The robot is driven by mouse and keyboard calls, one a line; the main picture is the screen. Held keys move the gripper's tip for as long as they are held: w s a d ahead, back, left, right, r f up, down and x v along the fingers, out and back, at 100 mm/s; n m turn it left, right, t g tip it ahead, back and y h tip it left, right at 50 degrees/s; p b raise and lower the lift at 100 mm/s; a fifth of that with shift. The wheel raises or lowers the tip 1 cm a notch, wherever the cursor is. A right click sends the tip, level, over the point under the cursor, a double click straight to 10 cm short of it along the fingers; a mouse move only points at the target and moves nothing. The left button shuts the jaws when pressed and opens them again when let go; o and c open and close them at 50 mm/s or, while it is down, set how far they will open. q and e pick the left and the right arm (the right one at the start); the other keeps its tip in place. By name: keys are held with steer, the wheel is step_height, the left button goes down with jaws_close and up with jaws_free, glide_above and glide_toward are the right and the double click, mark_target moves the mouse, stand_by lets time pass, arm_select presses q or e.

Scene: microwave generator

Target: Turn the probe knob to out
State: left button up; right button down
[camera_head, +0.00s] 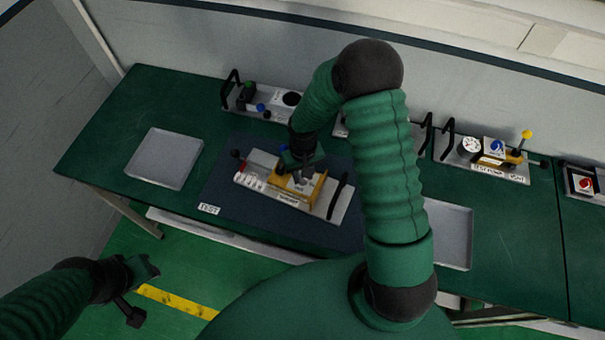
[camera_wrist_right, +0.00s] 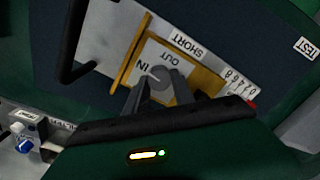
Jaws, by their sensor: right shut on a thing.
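The probe module is a light panel (camera_head: 336,205) with a yellow block (camera_head: 318,188), lying on the dark mat at the middle of the table. In the right wrist view, its round grey knob (camera_wrist_right: 159,82) sits on a white plate marked IN and OUT (camera_wrist_right: 172,58). A white line on the knob appears to point toward the IN side. My right gripper (camera_head: 303,178) reaches down over the block, and in the wrist view its fingers (camera_wrist_right: 157,88) are shut on the knob. My left gripper (camera_head: 141,290) is apart from the table at lower left, its fingers spread and empty.
The dark mat (camera_head: 225,190) carries a TEST label. An empty grey tray (camera_head: 165,158) lies left, another (camera_head: 449,235) right. Modules with handles stand along the back, such as the one with a yellow-knobbed lever (camera_head: 485,158). My right arm hides part of the back row.

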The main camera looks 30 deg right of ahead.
stand_by(0.9)
steer(key=c, duration=1.1)
jaws_free()
steer(key=shift+o, duration=0.2)
steer(key=shift+r, duration=0.1)
step_height(320, 180, up, 17)
steer(key=b, duration=0.2)
steer(key=shift+f, duration=0.2)
